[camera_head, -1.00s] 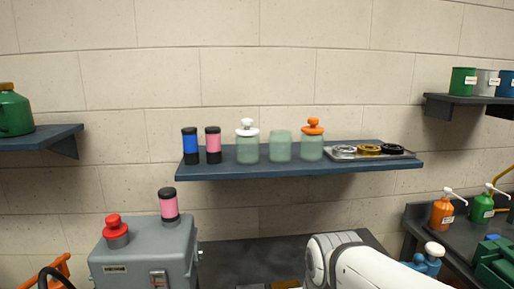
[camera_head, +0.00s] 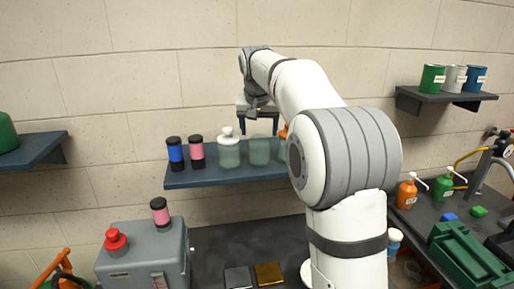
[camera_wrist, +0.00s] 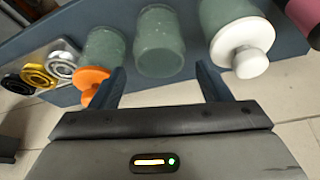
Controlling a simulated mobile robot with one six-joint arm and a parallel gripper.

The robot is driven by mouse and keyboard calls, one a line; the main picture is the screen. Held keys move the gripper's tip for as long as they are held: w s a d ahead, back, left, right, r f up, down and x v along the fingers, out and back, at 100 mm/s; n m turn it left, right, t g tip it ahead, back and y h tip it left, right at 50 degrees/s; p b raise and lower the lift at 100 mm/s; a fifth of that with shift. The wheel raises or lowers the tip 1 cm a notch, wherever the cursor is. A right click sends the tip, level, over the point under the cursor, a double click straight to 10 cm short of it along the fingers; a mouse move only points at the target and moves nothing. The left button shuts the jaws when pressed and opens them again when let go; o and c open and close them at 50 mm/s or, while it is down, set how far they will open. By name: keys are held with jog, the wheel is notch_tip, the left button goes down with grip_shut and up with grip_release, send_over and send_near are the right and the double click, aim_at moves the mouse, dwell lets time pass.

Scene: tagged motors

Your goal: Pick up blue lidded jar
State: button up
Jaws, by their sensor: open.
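Three pale green jars stand on the middle wall shelf. One has a white knobbed lid (camera_head: 228,150), the middle jar (camera_head: 260,150) shows no lid, and one has an orange lid (camera_head: 283,132), partly hidden by my arm. I see no blue lid on any of them. My gripper (camera_head: 258,122) is open and empty, above the shelf near the middle jar. In the wrist view, my gripper (camera_wrist: 160,83) has its fingers apart, with the middle jar (camera_wrist: 160,42) beyond the gap. The white-lidded jar (camera_wrist: 240,38) and orange-lidded jar (camera_wrist: 103,50) lie to either side.
Blue-banded (camera_head: 175,154) and pink-banded (camera_head: 197,152) black-capped cylinders stand left on the shelf (camera_head: 215,178). Silver, gold and black rings (camera_wrist: 62,65) lie beside the orange-lidded jar. A grey machine (camera_head: 146,258) stands below left. Cans (camera_head: 455,78) stand on the right shelf.

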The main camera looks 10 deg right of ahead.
aim_at(259, 145)
jog(key=x, duration=0.2)
jog(key=p+x, duration=0.1)
jog(key=x, duration=0.1)
jog(key=p+x, duration=0.1)
jog(key=x, duration=0.2)
jog(key=shift+s+a+f, duration=0.1)
jog(key=shift+s+f, duration=0.1)
jog(key=shift+s, duration=0.15)
jog(key=shift+s, duration=0.1)
jog(key=shift+c, duration=0.4)
jog(key=c, duration=0.8)
jog(key=shift+c, duration=0.2)
jog(key=shift+r, duration=0.15)
